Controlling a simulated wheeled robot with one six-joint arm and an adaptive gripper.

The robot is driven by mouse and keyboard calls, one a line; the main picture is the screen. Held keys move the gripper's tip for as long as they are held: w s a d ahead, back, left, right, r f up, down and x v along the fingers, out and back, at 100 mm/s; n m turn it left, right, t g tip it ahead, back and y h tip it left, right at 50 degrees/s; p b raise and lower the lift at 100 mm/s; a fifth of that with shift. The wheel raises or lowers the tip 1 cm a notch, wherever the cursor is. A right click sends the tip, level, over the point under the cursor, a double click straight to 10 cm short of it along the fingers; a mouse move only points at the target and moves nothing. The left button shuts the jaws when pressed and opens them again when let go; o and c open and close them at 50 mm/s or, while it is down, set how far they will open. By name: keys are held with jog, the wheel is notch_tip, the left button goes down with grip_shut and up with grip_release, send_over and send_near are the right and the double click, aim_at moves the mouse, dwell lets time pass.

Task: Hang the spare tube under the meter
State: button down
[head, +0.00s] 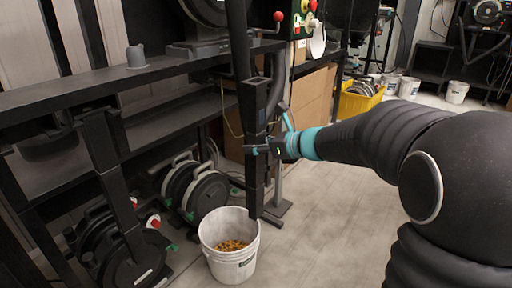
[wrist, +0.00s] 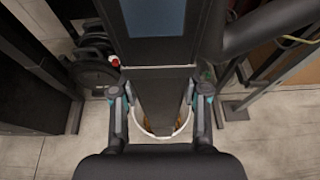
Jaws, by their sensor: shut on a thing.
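My gripper (head: 268,149) is shut on a long black tube (head: 256,180), gripping it from the right side at about mid-height. In the wrist view my gripper (wrist: 160,103) has one finger on each side of the grey, tapering tube (wrist: 162,88). The tube hangs close to upright, its lower end by the back rim of a white bucket (head: 228,262). Above the grip is a wider dark box section (head: 253,100), with a bluish panel (wrist: 165,18) in the wrist view. This lies in line under a black upright (head: 238,45); I cannot tell whether they join.
The bucket holds orange-brown grain (head: 232,245). A similar black tube (head: 100,140) stands at the left by a dark shelf (head: 150,72). Black reels (head: 205,195) sit on the floor behind. A yellow crate (head: 358,100) is farther back. Floor right of the bucket is clear.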

jog(key=shift+s+a+r, duration=0.15)
jog(key=shift+r, duration=0.35)
jog(key=shift+a+r, duration=0.2)
jog(key=w+a+p, duration=0.2)
jog(key=w+a, duration=0.7)
jog(key=a, duration=0.3)
jog(key=shift+w+p, duration=0.3)
jog(key=shift+p, duration=0.05)
dwell(0.8)
jog(key=shift+f+b, duration=0.6)
jog(key=shift+b, duration=0.15)
dwell(1.2)
jog(key=c, duration=0.5)
grip_release()
